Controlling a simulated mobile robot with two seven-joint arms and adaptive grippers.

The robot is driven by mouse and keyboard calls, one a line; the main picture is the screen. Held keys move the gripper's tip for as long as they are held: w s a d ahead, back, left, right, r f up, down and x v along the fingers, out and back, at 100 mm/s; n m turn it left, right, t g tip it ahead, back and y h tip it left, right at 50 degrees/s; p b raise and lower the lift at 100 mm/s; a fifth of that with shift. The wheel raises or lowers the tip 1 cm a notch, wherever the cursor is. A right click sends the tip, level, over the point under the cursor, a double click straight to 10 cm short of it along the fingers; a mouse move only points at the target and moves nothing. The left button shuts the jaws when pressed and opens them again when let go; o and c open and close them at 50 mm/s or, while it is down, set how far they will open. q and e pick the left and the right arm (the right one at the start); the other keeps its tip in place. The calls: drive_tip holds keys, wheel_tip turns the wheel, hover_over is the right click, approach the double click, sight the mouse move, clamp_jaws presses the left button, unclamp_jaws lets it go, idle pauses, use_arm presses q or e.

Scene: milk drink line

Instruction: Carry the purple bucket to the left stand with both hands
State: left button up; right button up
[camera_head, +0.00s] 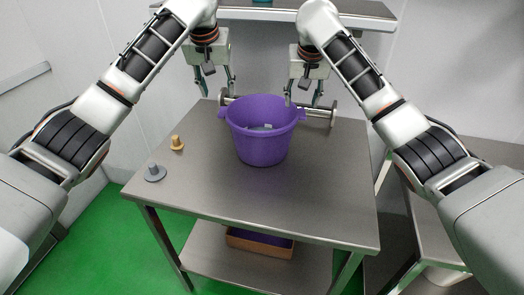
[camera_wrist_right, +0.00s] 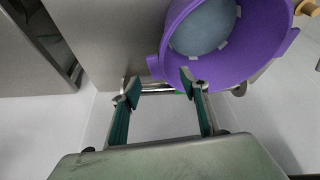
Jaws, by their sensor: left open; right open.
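The purple bucket (camera_head: 262,145) stands upright on the steel table (camera_head: 310,190), with a small handle tab on each side of its rim. Something grey shows inside it in the right wrist view (camera_wrist_right: 203,28). My left gripper (camera_head: 217,88) is open and empty, above and behind the bucket's left side. My right gripper (camera_head: 303,97) is open, above the bucket's right rear rim. In the right wrist view my right gripper (camera_wrist_right: 160,87) has its fingers spread, one close to the bucket rim; contact cannot be told. I cannot tell which surface is the left stand.
A metal roller-like bar (camera_head: 322,112) lies behind the bucket. A grey cone-shaped part (camera_head: 155,173) and a tan one (camera_head: 177,143) stand at the table's left. A lower shelf holds a brown box (camera_head: 258,244). Another steel table (camera_head: 450,207) stands at right. The table's front is clear.

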drive_tip(key=shift+v, duration=2.3)
